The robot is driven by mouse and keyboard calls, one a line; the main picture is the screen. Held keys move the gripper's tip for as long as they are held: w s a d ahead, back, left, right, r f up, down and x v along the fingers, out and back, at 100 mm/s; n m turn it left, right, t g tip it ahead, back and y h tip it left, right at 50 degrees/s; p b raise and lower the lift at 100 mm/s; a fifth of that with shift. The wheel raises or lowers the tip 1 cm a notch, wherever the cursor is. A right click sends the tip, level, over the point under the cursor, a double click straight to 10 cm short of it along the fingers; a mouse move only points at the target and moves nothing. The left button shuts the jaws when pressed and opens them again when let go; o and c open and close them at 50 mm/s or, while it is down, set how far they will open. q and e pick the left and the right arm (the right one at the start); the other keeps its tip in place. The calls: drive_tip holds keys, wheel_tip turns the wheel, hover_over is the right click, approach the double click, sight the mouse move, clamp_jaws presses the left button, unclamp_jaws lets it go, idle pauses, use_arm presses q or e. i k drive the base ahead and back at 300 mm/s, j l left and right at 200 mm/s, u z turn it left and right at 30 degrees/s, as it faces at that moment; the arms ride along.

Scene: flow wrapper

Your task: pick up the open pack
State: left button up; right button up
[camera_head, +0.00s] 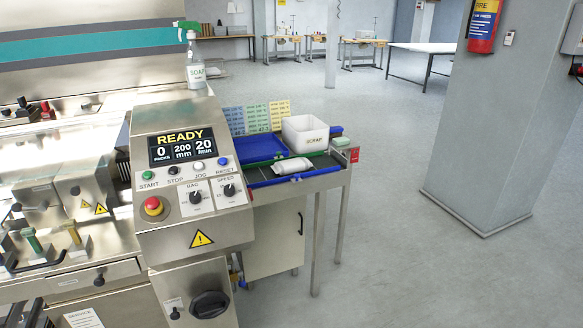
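A white pack (291,166) lies on the dark surface of the small outfeed table (318,176) to the right of the machine's control panel. It lies in front of the white bin marked SCRAP. It is too small here to tell whether the pack is open. Neither of my grippers shows in the head view.
The control panel (187,150) reads READY and stands left of the pack. The white SCRAP bin (305,134) and a blue tray (252,150) are behind the pack. A spray bottle (194,62) stands on the machine. A grey pillar (500,120) is at right; the floor between is clear.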

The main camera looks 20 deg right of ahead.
sight(300, 164)
drive_tip(key=i+l+u, duration=0.2)
drive_tip(key=l, duration=0.25)
drive_tip(key=i+l+u, duration=0.2)
drive_tip(key=l, duration=0.3)
drive_tip(key=l+u, duration=0.15)
drive_tip(key=l, duration=0.3)
